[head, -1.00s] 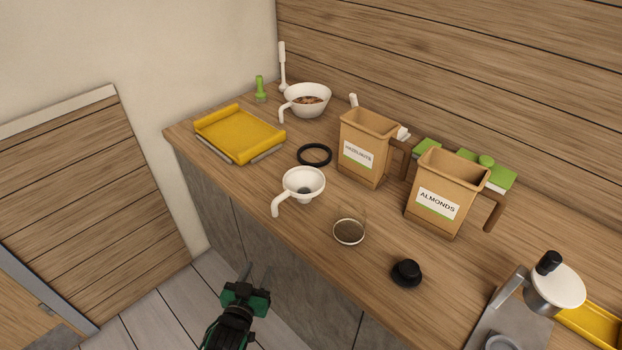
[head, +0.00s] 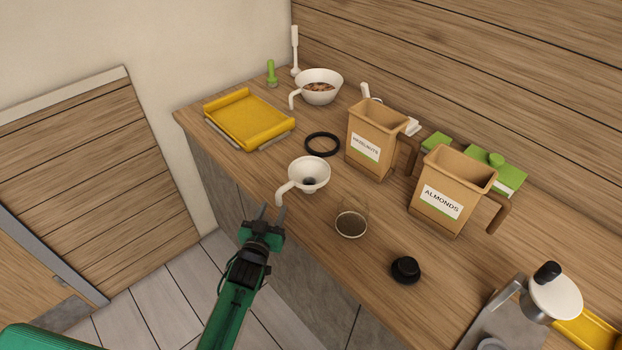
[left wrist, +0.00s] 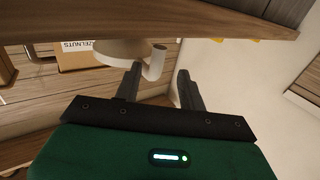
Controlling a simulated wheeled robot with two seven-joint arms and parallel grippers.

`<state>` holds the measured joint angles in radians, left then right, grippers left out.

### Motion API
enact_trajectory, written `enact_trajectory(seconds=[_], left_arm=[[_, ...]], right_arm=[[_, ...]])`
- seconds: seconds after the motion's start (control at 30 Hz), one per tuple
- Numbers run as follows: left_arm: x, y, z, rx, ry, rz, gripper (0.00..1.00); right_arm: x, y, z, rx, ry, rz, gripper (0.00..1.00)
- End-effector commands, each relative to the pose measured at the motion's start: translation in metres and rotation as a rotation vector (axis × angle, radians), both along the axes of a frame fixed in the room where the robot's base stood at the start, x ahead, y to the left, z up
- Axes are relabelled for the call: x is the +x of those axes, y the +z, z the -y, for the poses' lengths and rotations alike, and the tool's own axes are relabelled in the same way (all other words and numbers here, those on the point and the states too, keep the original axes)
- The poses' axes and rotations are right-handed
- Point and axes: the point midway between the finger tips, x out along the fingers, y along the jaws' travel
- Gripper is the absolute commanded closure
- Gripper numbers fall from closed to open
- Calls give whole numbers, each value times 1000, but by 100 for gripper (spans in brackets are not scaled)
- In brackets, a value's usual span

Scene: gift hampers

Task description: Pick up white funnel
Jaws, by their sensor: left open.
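The white funnel (head: 309,174) stands on the wooden counter near its front edge, with its curved handle (head: 284,192) pointing to the front left. My left gripper (head: 272,212) is open and empty, just in front of the counter edge and close to the handle. In the left wrist view the funnel's handle (left wrist: 155,62) shows beyond and between the two open fingers (left wrist: 158,85); they look apart from it. The funnel's bowl (left wrist: 115,48) is partly cut off by the counter edge there. My right gripper is not in view.
A hazelnuts container (head: 374,140), an almonds container (head: 450,190) and a black knob (head: 405,269) are further right. A yellow tray (head: 248,120) is at the left.

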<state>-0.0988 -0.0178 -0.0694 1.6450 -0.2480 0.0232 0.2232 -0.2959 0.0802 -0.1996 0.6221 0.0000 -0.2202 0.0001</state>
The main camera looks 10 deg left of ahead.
Motion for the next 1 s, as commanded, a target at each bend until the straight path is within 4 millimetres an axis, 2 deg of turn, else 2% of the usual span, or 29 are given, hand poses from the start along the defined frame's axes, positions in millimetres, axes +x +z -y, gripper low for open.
enact_trajectory(seconds=[0.3, 0.4, 0.53, 0.77, 0.97, 1.0], left_arm=[[33, 3, 7, -2, 0, 1, 59], [44, 1, 8, 0, 0, 1, 59], [51, 0, 8, 0, 0, 0, 59], [51, -1, 8, 0, 0, 1, 59], [51, -1, 8, 0, 0, 1, 97], [51, -1, 8, 0, 0, 1, 100]], right_arm=[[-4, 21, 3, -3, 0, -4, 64], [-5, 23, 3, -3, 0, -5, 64], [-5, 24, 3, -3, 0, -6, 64], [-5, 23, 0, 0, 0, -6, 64], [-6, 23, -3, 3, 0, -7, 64], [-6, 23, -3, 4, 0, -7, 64]])
